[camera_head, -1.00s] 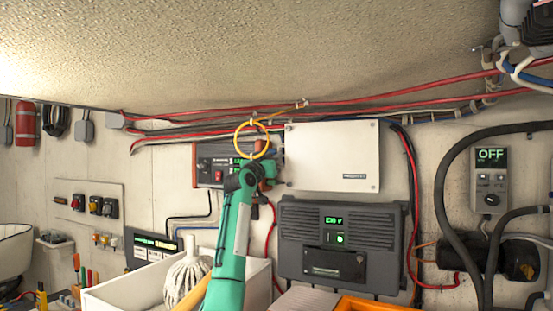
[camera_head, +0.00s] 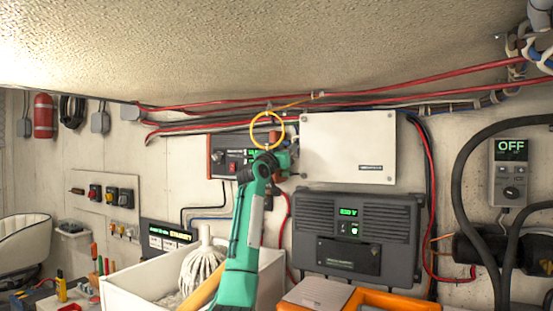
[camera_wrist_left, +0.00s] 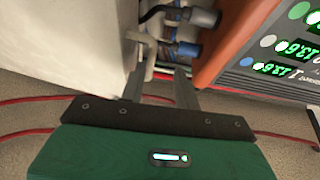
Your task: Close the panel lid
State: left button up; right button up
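The white panel lid (camera_head: 347,147) is a flat, pale square on the wall, upright, at centre right of the head view. Its pale surface also fills the upper left of the left wrist view (camera_wrist_left: 60,50). I cannot tell how far it is from closed. My left gripper (camera_head: 284,160) is at the lid's left edge, between it and the red-ended instrument box (camera_head: 230,163). Contact with the lid cannot be told. My right gripper is not visible.
A dark grey charger unit (camera_head: 357,235) hangs below the lid. A yellow ring (camera_head: 283,131) and red cables (camera_head: 440,83) are above my gripper. A white bin with a mop (camera_head: 203,265) and an orange crate (camera_head: 400,304) are below. Thick black hoses (camera_head: 462,190) run at right.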

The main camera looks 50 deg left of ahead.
pick_arm(q)
jog(key=b+v, duration=0.6)
jog(key=v, duration=0.7)
jog(key=shift+s+f, duration=0.1)
jog(key=shift+f, duration=0.05)
